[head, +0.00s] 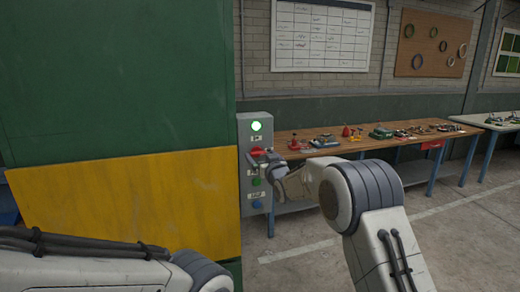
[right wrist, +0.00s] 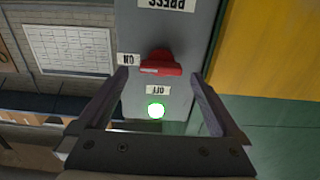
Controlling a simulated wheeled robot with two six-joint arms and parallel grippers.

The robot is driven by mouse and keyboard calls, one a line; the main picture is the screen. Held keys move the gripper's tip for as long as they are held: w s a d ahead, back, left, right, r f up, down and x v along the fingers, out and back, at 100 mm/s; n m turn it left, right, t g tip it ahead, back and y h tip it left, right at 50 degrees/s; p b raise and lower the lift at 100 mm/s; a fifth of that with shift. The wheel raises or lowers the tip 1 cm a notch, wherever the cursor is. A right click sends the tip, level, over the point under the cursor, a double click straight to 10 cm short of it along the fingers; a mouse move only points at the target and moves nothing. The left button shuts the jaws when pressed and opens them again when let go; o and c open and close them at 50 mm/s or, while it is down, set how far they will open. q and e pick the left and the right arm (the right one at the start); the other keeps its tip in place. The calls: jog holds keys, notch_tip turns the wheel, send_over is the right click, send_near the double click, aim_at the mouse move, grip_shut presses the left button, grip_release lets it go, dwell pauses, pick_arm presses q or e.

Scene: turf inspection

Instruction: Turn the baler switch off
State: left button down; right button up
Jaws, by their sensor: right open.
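The baler switch is a red rotary handle (head: 258,151) on a grey control box (head: 246,120), just below a lit green lamp (head: 256,126). In the right wrist view, which is upside down, the red handle (right wrist: 160,63) lies roughly crosswise, with an OFF label on the lamp side and an ON label at its left. My right gripper (head: 264,160) is open in front of the box. In the wrist view its two fingers (right wrist: 158,76) stand either side of the handle, with gaps. Whether they touch the panel is unclear. My left gripper is out of view; only its arm shows.
A green button (head: 256,182) and a blue button (head: 257,204) sit lower on the box. The large green and yellow machine wall (head: 120,190) stands directly left. A wooden workbench (head: 310,140) with small parts runs behind at right. The floor at right is clear.

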jog(key=shift+p+x, duration=0.35)
jog(key=shift+x, duration=0.7)
jog(key=c, duration=1.4)
jog(key=shift+f+n+b, duration=0.2)
jog(key=shift+n+b, duration=0.2)
jog(key=shift+b, duration=0.45)
jog(key=n+b, duration=0.4)
jog(key=b, duration=0.1)
jog(key=n+b, duration=0.4)
jog(key=b, duration=0.2)
jog(key=shift+s+a+f, duration=0.1)
jog(key=shift+a+f, duration=0.05)
jog(key=shift+a, duration=0.05)
jog(key=n+b, duration=0.3)
jog(key=n, duration=0.1)
jog(key=shift+n, duration=0.4)
jog(key=n+b, duration=0.1)
jog(key=n, duration=0.3)
jog(key=shift+a+n+b, duration=0.1)
jog(key=shift+n+b, duration=0.2)
